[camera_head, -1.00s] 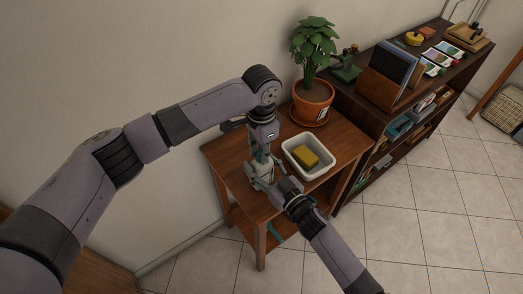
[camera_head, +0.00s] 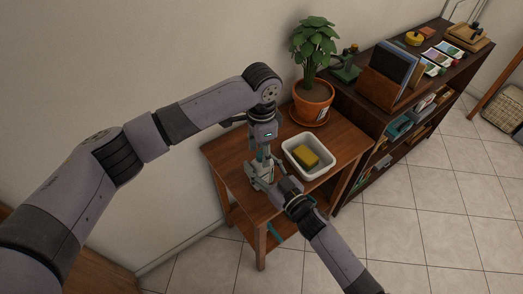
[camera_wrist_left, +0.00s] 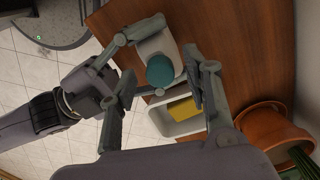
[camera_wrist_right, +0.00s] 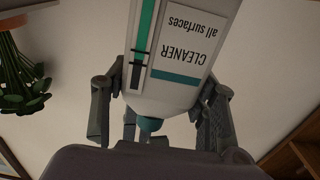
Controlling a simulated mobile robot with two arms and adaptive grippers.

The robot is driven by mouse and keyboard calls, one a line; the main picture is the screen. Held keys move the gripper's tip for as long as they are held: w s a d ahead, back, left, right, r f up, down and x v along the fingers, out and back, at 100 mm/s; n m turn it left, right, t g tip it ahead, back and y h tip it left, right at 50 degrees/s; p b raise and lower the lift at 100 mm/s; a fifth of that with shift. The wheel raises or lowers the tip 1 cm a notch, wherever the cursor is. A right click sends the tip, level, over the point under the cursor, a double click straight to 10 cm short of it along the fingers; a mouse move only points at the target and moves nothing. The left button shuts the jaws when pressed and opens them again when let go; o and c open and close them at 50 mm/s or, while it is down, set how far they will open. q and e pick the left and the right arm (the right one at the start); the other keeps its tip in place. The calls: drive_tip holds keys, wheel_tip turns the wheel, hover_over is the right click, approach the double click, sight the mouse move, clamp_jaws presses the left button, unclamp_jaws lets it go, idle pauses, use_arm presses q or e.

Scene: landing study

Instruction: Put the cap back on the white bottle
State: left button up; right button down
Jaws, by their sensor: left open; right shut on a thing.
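The white bottle (camera_head: 261,181) stands on the small wooden table, partly hidden by my arms. Its "CLEANER" label shows upside down in the right wrist view (camera_wrist_right: 185,50). The teal cap (camera_wrist_left: 161,72) sits at the top of the bottle, and shows at the neck in the right wrist view (camera_wrist_right: 150,124). I cannot tell how tightly it sits. My left gripper (camera_wrist_left: 160,88) is open, its fingers apart on either side of the cap; in the head view it points down above the bottle (camera_head: 262,155). My right gripper (camera_wrist_right: 160,100) is shut on the bottle's body from the front.
A white tray (camera_head: 326,169) with a yellow sponge (camera_head: 305,157) stands right of the bottle. A potted plant (camera_head: 312,98) stands at the table's back corner. A dark shelf (camera_head: 372,113) with books is to the right. The wall is close behind the table.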

use_arm(q)
wheel_tip(320, 180, up, 11)
drive_tip(key=shift+r, duration=0.2)
use_arm(e)
drive_tip(key=c, duration=0.6)
unclamp_jaws()
drive_tip(key=shift+o, duration=0.2)
drive_tip(key=v, duration=1.2)
